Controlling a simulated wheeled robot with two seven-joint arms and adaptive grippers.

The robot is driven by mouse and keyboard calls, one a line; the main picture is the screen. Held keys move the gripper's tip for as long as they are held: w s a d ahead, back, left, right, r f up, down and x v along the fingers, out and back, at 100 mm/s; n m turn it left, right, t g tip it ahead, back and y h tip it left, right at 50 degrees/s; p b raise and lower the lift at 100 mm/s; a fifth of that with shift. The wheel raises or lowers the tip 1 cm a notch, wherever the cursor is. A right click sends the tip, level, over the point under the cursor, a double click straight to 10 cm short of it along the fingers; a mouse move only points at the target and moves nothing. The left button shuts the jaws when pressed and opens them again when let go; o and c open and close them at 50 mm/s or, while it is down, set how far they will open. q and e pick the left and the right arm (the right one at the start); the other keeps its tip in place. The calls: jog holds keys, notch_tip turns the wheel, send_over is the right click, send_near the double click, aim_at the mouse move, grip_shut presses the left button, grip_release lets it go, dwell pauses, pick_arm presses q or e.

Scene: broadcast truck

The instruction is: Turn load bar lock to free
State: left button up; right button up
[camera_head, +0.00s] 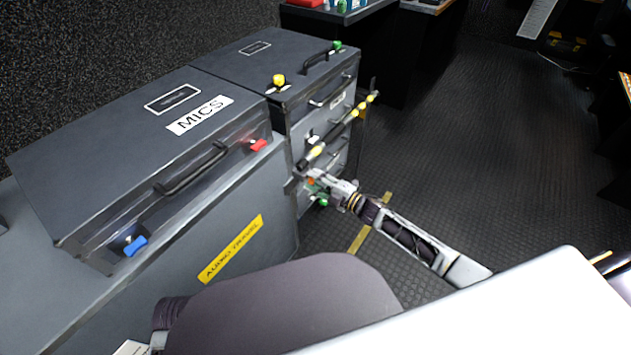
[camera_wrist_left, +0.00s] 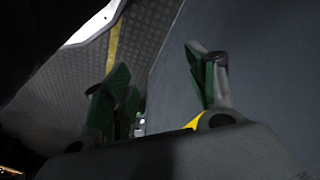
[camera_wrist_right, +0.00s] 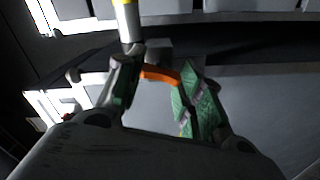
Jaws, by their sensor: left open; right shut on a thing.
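The load bar (camera_head: 341,131) is a dark bar with yellow bands, running across the front of the drawer case on the right. Its near end also shows in the right wrist view as a pale post with a yellow band (camera_wrist_right: 128,22). The load bar lock is an orange lever (camera_wrist_right: 160,74) at the foot of that post. My right gripper (camera_head: 318,184) is at the near end of the bar. In the right wrist view its green-padded fingers (camera_wrist_right: 156,92) are on either side of the lever, shut on it. My left gripper (camera_wrist_left: 160,85) is open and empty, beside a grey panel.
A grey case labelled MICS (camera_head: 125,145) with a blue latch (camera_head: 135,245) and a red latch (camera_head: 258,145) stands at left. The drawer case (camera_head: 270,60) has a yellow knob (camera_head: 279,80) on top. Dark ribbed floor (camera_head: 480,170) lies open to the right.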

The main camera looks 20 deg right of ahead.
jog(key=shift+f+n, duration=0.1)
jog(key=shift+n, duration=1.4)
jog(key=o, duration=1)
jog(key=shift+v, duration=6)
